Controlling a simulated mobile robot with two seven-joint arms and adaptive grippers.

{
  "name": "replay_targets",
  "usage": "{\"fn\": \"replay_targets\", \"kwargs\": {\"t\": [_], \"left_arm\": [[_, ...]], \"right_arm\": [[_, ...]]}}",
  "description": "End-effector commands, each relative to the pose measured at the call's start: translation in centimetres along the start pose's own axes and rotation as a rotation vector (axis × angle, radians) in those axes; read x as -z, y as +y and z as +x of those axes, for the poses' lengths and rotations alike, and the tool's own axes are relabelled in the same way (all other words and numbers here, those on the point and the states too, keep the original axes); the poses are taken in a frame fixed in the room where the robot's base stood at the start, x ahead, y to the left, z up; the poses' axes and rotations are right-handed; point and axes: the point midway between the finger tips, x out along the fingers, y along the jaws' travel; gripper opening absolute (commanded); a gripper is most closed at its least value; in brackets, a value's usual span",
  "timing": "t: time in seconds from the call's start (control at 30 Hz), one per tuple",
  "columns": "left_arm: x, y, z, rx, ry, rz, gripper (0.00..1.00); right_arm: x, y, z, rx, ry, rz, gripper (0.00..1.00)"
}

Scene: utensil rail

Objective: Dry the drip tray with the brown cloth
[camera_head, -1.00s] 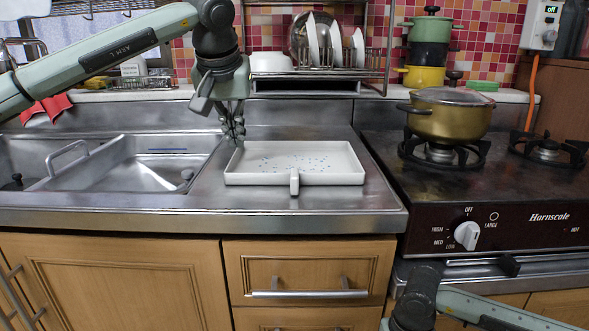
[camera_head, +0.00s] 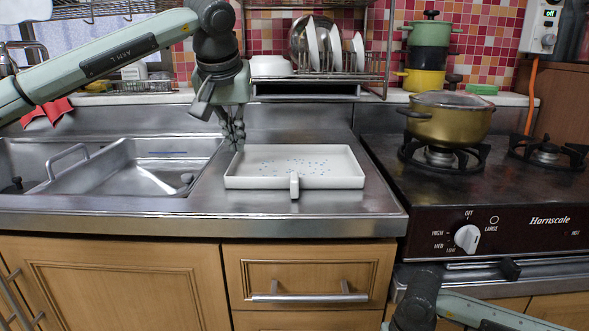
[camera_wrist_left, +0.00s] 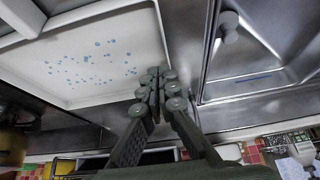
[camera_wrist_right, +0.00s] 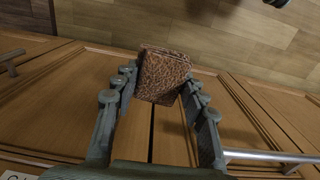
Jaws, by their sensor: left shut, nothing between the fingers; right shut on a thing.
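The white drip tray (camera_head: 330,178) lies on the steel counter, with several blue drops scattered on its floor. It also shows in the left wrist view (camera_wrist_left: 90,95). My left gripper (camera_head: 236,140) is shut and empty at the tray's left back corner; its fingertips (camera_wrist_left: 158,85) meet beside the tray's edge. I cannot tell whether they touch it. The brown cloth (camera_wrist_right: 162,75) is a folded, patterned piece between the fingers of my right gripper (camera_wrist_right: 160,92), which is shut on it in front of the wooden cabinets. The right gripper and cloth are out of the head view.
A steel sink (camera_head: 130,165) is left of the tray. A gas stove (camera_head: 470,200) with a gold pot (camera_head: 448,122) stands to the right. A dish rack (camera_head: 335,70) is behind the tray. Cabinet handles (camera_head: 310,295) stick out below the counter.

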Motion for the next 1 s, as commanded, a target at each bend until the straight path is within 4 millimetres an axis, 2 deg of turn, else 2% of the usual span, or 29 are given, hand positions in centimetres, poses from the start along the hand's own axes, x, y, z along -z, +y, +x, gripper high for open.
{"fn": "replay_targets", "kwargs": {"t": [1.0], "left_arm": [[-1.0, 0.0, 1.9, 0.001, -0.001, 0.000, 0.00]], "right_arm": [[0.0, 0.0, 0.9, 0.000, 0.000, 0.000, 0.19]]}}
